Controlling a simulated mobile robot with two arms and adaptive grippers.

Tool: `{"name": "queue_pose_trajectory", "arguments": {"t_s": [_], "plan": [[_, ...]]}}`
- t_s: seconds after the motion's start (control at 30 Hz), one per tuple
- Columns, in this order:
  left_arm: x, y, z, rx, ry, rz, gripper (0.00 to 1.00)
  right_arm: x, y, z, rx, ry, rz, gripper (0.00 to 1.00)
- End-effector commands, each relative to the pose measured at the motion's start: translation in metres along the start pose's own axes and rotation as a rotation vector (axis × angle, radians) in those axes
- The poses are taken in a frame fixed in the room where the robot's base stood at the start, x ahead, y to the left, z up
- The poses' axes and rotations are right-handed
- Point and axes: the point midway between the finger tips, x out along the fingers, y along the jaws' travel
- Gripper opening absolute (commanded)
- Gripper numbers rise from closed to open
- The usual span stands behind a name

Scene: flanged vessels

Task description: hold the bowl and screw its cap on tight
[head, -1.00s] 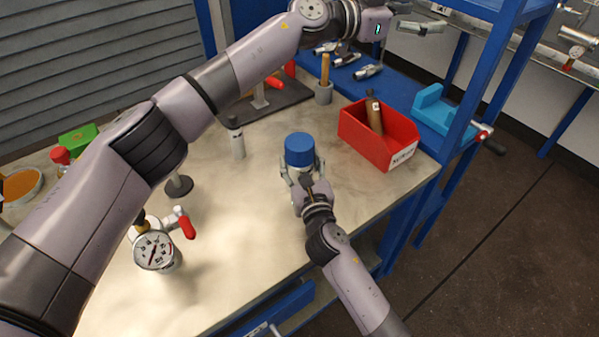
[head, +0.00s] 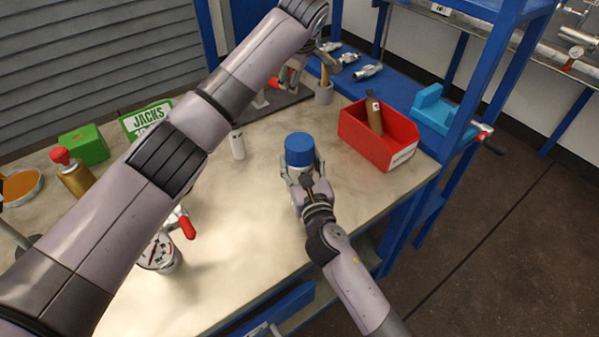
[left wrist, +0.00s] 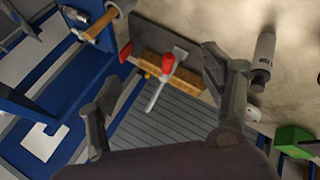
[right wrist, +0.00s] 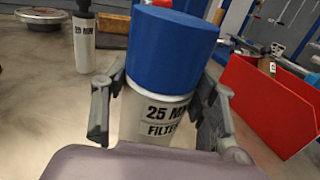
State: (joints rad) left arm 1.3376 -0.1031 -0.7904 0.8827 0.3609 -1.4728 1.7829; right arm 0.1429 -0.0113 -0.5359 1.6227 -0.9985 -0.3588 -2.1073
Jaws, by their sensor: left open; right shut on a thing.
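The bowl (right wrist: 160,118) is a pale cylinder labelled "25 MM FILTER", upright on the bench. Its blue cap (head: 299,149) sits on top of it and also shows large in the right wrist view (right wrist: 172,42). How tightly the cap sits cannot be told. My right gripper (head: 303,172) is shut on the bowl, one finger on each side, below the cap. My left gripper (head: 291,76) is open and empty, behind the cap and above the back of the bench. In the left wrist view its open fingers (left wrist: 152,85) show a red-handled tool beyond them, apart from it.
A red bin (head: 378,138) with a brown bottle stands right of the bowl. A smaller labelled cylinder (head: 237,145) stands to its left. A pressure gauge (head: 160,252) with a red-handled valve is at front left. The bench in front of the gauge and bowl is clear.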

Motion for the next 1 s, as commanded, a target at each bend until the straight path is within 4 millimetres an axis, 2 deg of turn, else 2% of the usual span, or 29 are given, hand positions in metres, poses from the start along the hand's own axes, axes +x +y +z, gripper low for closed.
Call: {"name": "queue_pose_trajectory", "arguments": {"t_s": [0.03,0.1,0.2,0.33,0.43,0.6,0.87,1.0], "plan": [[-0.001,-0.02,0.011,-0.001,-0.053,-0.09,0.73,0.0,0.0,0.0,0.0,0.001,0.0,0.0],[-0.007,-0.047,0.025,0.01,-0.124,-0.216,0.73,0.0,0.0,0.0,0.0,0.001,0.0,0.0],[-0.019,-0.079,0.042,0.036,-0.217,-0.365,0.73,0.0,0.0,0.0,0.0,0.001,0.0,0.0],[-0.036,-0.106,0.055,0.075,-0.306,-0.499,0.73,0.0,0.0,0.0,0.0,0.001,0.0,0.0],[-0.044,-0.117,0.059,0.095,-0.344,-0.555,0.73,0.0,0.0,0.0,0.0,0.001,0.0,0.0],[-0.049,-0.122,0.061,0.106,-0.362,-0.581,0.73,0.0,0.0,0.0,0.0,0.001,0.0,0.0],[-0.048,-0.122,0.061,0.105,-0.36,-0.579,0.73,0.0,0.0,-0.001,0.0,0.001,0.0,0.0],[-0.039,-0.128,0.065,0.105,-0.361,-0.579,0.73,0.0,0.0,-0.001,0.0,0.001,0.0,0.0]]}}
